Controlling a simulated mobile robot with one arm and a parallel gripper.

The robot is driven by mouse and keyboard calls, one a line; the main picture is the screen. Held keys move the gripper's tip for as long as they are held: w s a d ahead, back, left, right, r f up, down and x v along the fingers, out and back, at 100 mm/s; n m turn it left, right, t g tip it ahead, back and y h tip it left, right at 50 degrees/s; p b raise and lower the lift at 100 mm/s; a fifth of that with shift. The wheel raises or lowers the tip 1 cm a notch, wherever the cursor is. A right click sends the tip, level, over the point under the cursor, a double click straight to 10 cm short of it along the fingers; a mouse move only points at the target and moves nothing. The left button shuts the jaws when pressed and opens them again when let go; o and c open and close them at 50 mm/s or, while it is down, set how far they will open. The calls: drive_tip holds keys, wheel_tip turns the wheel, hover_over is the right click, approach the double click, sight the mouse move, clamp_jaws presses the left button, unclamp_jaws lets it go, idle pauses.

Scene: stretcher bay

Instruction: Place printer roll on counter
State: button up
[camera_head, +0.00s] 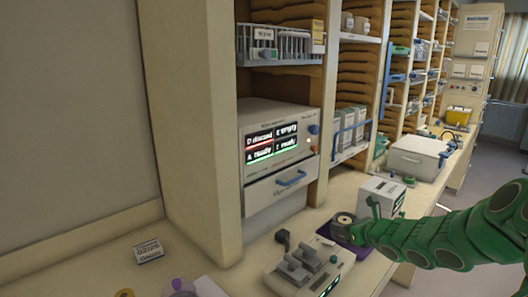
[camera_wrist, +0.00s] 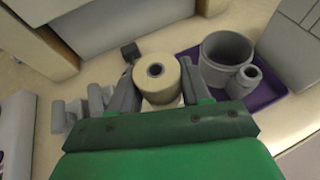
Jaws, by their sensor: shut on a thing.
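The printer roll (camera_wrist: 157,78) is a cream cylinder with a dark core hole. In the wrist view it sits between the two grey fingers of my gripper (camera_wrist: 158,88), which is shut on it. I cannot make the roll out clearly in the head view. There, the end of my green arm (camera_head: 440,237) reaches in from the right, low over the counter (camera_head: 224,274), beside the purple tray. The pale counter top (camera_wrist: 108,70) also shows around the roll in the wrist view. I cannot tell whether the roll touches the counter.
A purple tray (camera_wrist: 268,101) with grey cups (camera_wrist: 226,60) lies right of the roll. A grey device (camera_head: 296,270) and a small black block (camera_head: 282,238) stand on the left. A white box (camera_head: 381,197) stands behind the tray. Counter space shows near the wall, around a small label box (camera_head: 148,250).

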drive_tip(key=w+a+r+m+h, duration=0.2)
drive_tip(key=w+a+r, duration=0.3)
drive_tip(key=a, duration=0.4)
drive_tip(key=shift+w+a+r+t, duration=0.3)
drive_tip(key=shift+r+t, duration=0.1)
drive_tip(key=shift+n+y, duration=0.8)
drive_tip(key=shift+y, duration=0.1)
drive_tip(key=s+d+f, duration=0.1)
drive_tip(key=d, duration=0.1)
drive_tip(key=s+d+f, duration=0.2)
drive_tip(key=d, duration=0.1)
drive_tip(key=s+d+f, duration=0.1)
drive_tip(key=d+f, duration=0.1)
drive_tip(key=d, duration=0.1)
drive_tip(key=shift+s+d, duration=0.1)
drive_tip(key=shift+s, duration=0.1)
drive_tip(key=s+d+f+n+g+y, duration=0.1)
drive_tip(key=s+d+f, duration=0.3)
drive_tip(key=s+d, duration=0.3)
drive_tip(key=shift+d, duration=0.75)
drive_tip(key=shift+s+f, duration=0.1)
drive_tip(key=shift+f, duration=0.1)
drive_tip(key=shift+f, duration=4.7)
drive_tip(key=shift+f, duration=0.2)
drive_tip(key=o, duration=1.1)
drive_tip(key=shift+c, duration=0.2)
